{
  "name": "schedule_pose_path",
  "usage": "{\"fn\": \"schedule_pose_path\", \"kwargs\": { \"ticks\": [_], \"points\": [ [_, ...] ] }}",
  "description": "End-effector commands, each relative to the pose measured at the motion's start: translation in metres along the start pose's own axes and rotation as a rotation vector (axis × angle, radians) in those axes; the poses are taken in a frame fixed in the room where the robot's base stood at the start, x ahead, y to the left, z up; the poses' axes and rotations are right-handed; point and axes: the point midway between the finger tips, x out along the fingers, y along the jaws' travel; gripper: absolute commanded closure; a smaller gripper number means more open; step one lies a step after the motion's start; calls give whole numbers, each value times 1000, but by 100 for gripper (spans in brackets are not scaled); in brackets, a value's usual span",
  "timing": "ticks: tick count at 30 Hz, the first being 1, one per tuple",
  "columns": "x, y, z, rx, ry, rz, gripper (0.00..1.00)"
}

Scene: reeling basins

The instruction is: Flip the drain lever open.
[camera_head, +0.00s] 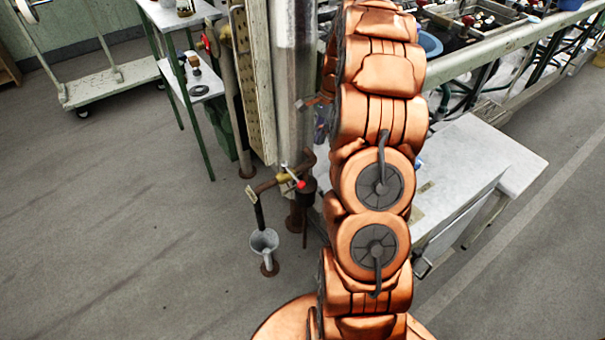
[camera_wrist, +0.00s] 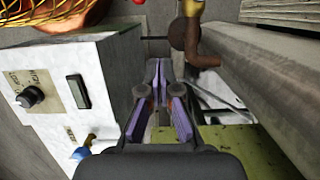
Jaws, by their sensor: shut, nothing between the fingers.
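In the head view, a small lever with a red tip (camera_head: 300,184) sits on a brass valve (camera_head: 285,177) on a rusty pipe, above a grey funnel (camera_head: 264,241). In the wrist view, a brass fitting (camera_wrist: 192,8) shows at the top edge beside a rusty pipe. A blue-handled valve (camera_wrist: 82,152) sticks out of the white box at lower left. No label tells me which is the drain lever. My gripper (camera_wrist: 158,85) is shut and empty, to the right of the white box and apart from the blue handle.
The white control box (camera_wrist: 115,50) with a black knob stands close on the left of the wrist view. A thick grey beam (camera_wrist: 265,85) runs along the right. A wicker basket (camera_wrist: 45,15) is at top left. In the head view, a tall metal column (camera_head: 293,80) rises behind the valve.

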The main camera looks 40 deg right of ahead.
Motion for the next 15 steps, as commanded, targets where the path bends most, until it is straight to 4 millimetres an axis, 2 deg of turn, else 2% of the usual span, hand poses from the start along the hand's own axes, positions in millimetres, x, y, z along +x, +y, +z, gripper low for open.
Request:
{"fn": "schedule_pose_path", "kwargs": {
  "ticks": [10,15],
  "points": [
    [0,0,-1,4,0,-1,100],
    [9,0,0,4,-2,2,100]
  ]
}}
